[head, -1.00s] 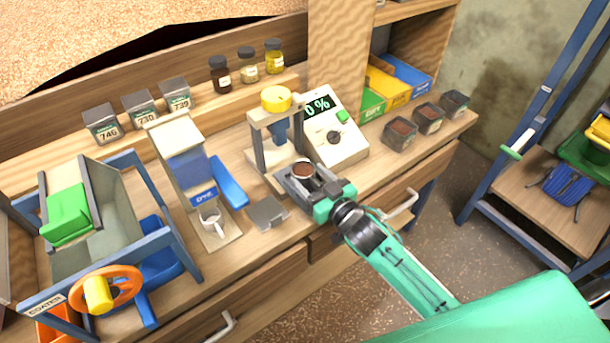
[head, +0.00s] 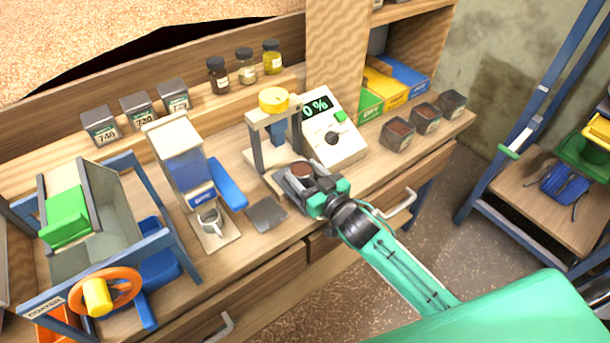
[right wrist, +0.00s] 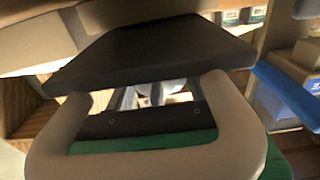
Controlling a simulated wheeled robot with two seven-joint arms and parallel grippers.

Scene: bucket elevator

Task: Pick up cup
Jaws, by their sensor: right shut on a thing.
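A small cup with brown contents (head: 301,170) stands at the base of the press with the yellow knob. My right gripper (head: 304,180) reaches in from the lower right and is shut on this cup; its fingers hide most of the cup's sides. The cup appears upright, and I cannot tell whether it is lifted off the base. A second cup, white with a handle (head: 209,221), stands under the blue and beige dispenser, apart from the gripper. In the right wrist view dark and beige parts fill the middle, and the held cup is not clear. My left gripper is not in view.
The press (head: 273,98) rises right behind the gripper. A beige box with a percent display (head: 334,130) stands to the right, the dispenser (head: 181,160) to the left. A flat grey plate (head: 266,213) lies left of the gripper. Dark open tins (head: 398,134) stand farther right.

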